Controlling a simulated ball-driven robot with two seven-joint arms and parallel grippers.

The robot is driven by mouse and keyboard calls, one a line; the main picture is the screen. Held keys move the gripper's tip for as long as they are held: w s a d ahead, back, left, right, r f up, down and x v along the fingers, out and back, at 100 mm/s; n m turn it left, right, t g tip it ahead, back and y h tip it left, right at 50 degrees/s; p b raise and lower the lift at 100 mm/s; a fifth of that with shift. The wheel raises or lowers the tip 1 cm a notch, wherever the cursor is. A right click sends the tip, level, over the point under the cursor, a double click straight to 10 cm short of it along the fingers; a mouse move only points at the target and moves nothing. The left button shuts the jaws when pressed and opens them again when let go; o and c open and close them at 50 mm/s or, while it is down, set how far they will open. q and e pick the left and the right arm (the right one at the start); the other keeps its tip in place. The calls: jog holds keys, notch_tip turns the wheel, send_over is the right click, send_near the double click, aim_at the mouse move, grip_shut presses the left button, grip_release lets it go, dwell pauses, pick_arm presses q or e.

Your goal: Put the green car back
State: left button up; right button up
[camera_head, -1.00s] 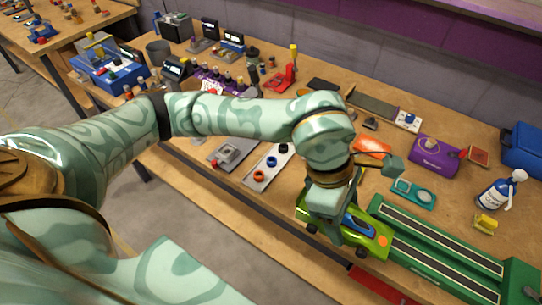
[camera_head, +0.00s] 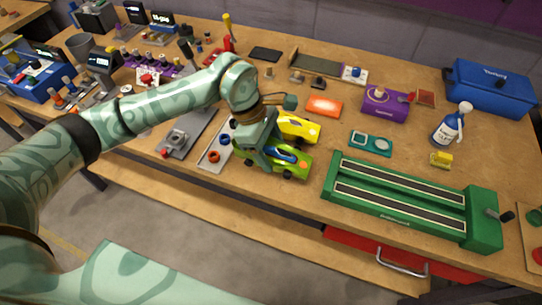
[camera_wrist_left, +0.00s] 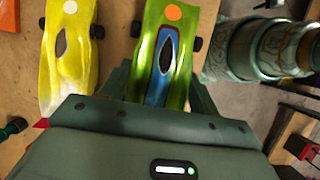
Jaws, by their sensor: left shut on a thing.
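The green car (camera_head: 301,163), with a blue cockpit and an orange dot, is held in my left gripper (camera_head: 264,158) near the front edge of the bench. In the left wrist view the green car (camera_wrist_left: 178,45) sits between the fingers. A yellow car (camera_head: 300,127) is just behind it and alongside it; it also shows in the left wrist view (camera_wrist_left: 70,55). I cannot tell whether the green car touches the bench. The green slot track (camera_head: 400,211) lies to the right, apart from the car. My right gripper is out of view.
A grey plate with coloured rings (camera_head: 214,152) is close left of the gripper. An orange box (camera_head: 324,106), a teal gadget (camera_head: 371,143) and a purple box (camera_head: 387,104) are behind. Bare bench (camera_head: 325,147) lies between car and track.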

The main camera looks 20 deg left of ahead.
aim_at(271, 157)
pick_arm(q)
notch_tip(271, 157, down, 3)
jog(key=shift+f+b, duration=0.15)
jog(key=shift+b, duration=0.25)
jog(key=shift+f, duration=0.1)
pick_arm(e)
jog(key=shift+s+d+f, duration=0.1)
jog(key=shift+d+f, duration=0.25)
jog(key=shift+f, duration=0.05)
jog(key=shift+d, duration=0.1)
pick_arm(q)
jog(key=o, duration=1.2)
jog(key=shift+c, duration=0.2)
